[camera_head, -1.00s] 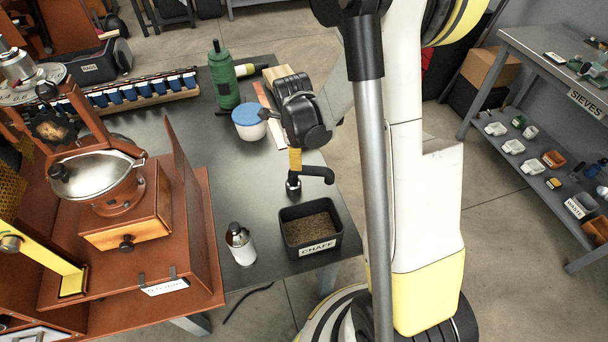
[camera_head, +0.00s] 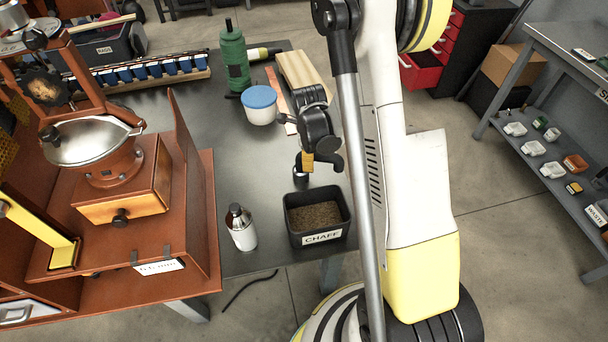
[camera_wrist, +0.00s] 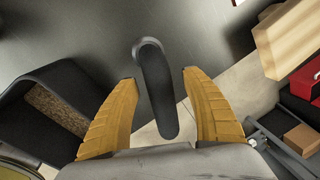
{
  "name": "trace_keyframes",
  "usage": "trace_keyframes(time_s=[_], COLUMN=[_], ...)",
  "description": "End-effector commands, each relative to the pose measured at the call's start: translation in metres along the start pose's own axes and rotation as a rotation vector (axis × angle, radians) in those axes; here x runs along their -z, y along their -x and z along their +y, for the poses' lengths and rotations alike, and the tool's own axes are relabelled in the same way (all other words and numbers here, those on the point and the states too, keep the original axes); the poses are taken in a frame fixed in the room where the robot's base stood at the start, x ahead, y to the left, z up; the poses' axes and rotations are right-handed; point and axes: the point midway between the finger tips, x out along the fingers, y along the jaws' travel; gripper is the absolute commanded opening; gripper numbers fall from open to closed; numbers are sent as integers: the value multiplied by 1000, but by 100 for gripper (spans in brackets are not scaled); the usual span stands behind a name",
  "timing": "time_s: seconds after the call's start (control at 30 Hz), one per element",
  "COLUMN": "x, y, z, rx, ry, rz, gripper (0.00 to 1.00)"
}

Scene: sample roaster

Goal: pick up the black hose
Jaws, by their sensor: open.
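The black hose (camera_head: 338,164) stands up from the table's right side, behind the chaff bin, and bends to the right. In the wrist view the hose (camera_wrist: 157,92) runs lengthwise between my fingers, with a grey ring at its upper end. My gripper (camera_head: 307,168) is above the hose in the head view, partly hiding it. In the wrist view my gripper (camera_wrist: 160,80) is open, with one yellow finger on each side of the hose and visible gaps. I cannot tell whether the hose is fully at fingertip depth.
The chaff bin (camera_head: 318,218) stands close in front of the hose. A blue-lidded tub (camera_head: 259,105) and a green flask (camera_head: 234,60) stand farther back. A brown roaster (camera_head: 105,155) fills the left. The table's middle is clear.

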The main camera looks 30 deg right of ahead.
Motion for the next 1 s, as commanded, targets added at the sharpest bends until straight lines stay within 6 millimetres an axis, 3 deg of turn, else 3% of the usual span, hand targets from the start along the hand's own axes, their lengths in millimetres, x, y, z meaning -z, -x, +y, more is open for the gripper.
trace_keyframes(time_s=[0.17, 0.2, 0.37, 0.4, 0.73, 1.0], x=[0, 0, 0, 0, 0, 0], y=[0, 0, 0, 1, 8, 62], z=[0, 0, 0, 0, -2, -12], rx=[0, 0, 0, 0, 0, 0], ry=[0, 0, 0, 0, 0, 0], rz=[0, 0, 0, 0, 0, 0], gripper=[56, 51, 2, 0, 0, 0])
